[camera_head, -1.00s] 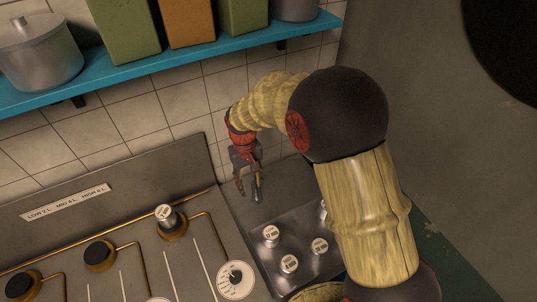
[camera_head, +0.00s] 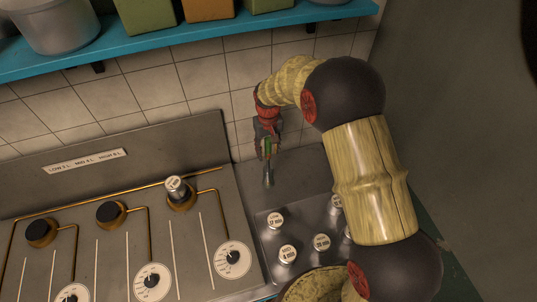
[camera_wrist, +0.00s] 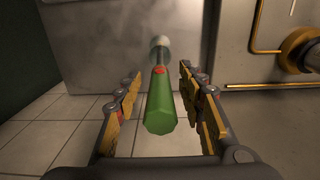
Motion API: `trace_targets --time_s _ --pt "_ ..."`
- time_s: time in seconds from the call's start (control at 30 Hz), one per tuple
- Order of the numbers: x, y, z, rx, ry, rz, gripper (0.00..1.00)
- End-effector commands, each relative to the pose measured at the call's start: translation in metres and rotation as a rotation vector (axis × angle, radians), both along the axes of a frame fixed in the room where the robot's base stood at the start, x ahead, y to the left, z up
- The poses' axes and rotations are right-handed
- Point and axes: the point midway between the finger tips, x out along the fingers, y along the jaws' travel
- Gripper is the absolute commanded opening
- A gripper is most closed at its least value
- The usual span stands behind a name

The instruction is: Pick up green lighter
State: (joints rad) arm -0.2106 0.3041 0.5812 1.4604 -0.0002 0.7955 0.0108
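The green lighter (camera_head: 268,151) stands at the back of the metal counter, near the tiled wall. In the wrist view the lighter (camera_wrist: 161,108) shows a green body, a red spot and a pale metal far end. My gripper (camera_head: 266,136) is at the lighter's upper part in the head view. In the wrist view my gripper (camera_wrist: 162,110) has its fingers spread on either side of the lighter, with a visible gap on both sides. The lighter's contact with the counter is hard to make out.
Several small labelled metal canisters (camera_head: 288,254) stand in front of the lighter. A stove (camera_head: 190,245) with burners, brass pipes and dials lies to the left. A blue shelf (camera_head: 180,50) with pots and boxes hangs above. The tiled wall (camera_head: 205,90) is close behind.

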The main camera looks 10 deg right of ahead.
Motion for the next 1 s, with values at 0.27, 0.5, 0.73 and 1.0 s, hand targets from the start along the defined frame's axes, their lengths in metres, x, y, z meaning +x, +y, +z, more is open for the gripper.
trace_targets --time_s 0.27,0.5,0.73,1.0 --pt "0.001 0.0 -0.028 0.0 -0.001 0.0 0.39" --pt "0.001 0.0 -0.028 0.0 0.0 0.0 0.34" --pt "0.0 0.0 -0.028 0.0 0.0 0.0 0.21" --pt "0.0 0.0 -0.028 0.0 0.0 0.0 0.06"
